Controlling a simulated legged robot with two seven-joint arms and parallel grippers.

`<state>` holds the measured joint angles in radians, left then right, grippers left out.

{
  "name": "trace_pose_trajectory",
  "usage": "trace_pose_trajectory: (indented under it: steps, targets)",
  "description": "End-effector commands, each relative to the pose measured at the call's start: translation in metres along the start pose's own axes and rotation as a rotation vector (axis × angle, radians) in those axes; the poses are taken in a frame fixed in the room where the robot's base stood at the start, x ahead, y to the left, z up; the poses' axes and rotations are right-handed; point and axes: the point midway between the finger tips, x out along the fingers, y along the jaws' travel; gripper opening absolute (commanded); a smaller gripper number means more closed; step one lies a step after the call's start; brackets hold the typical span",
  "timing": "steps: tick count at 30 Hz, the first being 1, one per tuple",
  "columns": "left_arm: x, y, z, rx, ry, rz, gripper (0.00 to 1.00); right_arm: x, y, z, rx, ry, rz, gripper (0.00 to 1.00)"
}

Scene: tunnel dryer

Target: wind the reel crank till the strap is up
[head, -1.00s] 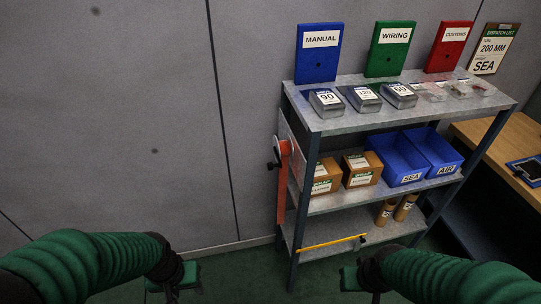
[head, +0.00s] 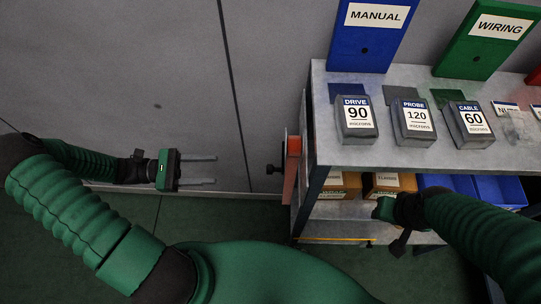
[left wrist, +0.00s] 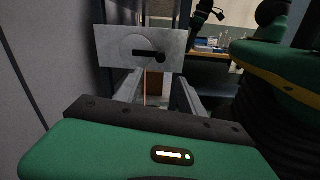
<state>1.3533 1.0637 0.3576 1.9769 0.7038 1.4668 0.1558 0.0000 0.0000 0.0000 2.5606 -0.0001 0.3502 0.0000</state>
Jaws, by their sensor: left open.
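The reel crank shows in the left wrist view as a black arm with a round knob (left wrist: 159,57) on a pale grey plate (left wrist: 112,48) with a round disc. The crank arm points right there. In the head view its black knob (head: 271,169) sticks out left from the shelf's left end. An orange strap (head: 292,170) hangs there; a thin orange length (left wrist: 145,88) shows below the plate in the left wrist view. My left gripper (head: 200,169) is open and empty, left of the knob and apart from it, fingers pointing right. My right gripper (head: 385,209) is by the shelf, its fingers unclear.
The metal shelf rack (head: 325,115) holds labelled grey boxes (head: 356,119) on top, with cardboard boxes (head: 342,184) and blue bins (head: 495,190) below. A grey wall (head: 120,80) runs behind my left arm. Floor (head: 215,215) is free left of the rack.

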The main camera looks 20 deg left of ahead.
Motion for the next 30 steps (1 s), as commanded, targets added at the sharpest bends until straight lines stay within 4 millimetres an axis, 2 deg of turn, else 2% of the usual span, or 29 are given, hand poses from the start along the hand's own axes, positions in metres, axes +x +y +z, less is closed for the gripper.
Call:
trace_pose_trajectory:
  steps: [9,15,21,29,30]
  targets:
    - [0.084,0.002,0.001,-0.007,0.000,-0.008,0.47,-0.015,0.000,-0.004,0.000,0.001,0.000,0.36]
    - [0.132,0.000,0.000,-0.006,0.001,-0.009,0.47,-0.022,0.000,-0.005,0.000,0.001,0.000,0.36]
    - [0.153,0.001,-0.002,-0.004,0.004,-0.007,0.47,-0.024,0.000,-0.006,0.000,0.001,0.000,0.36]
    - [0.156,0.002,-0.003,-0.004,0.005,-0.006,0.47,-0.024,0.000,-0.006,0.000,0.001,0.000,0.36]
    - [0.156,0.001,-0.003,-0.004,0.005,-0.006,0.43,-0.024,0.000,-0.006,0.000,0.001,0.000,0.36]
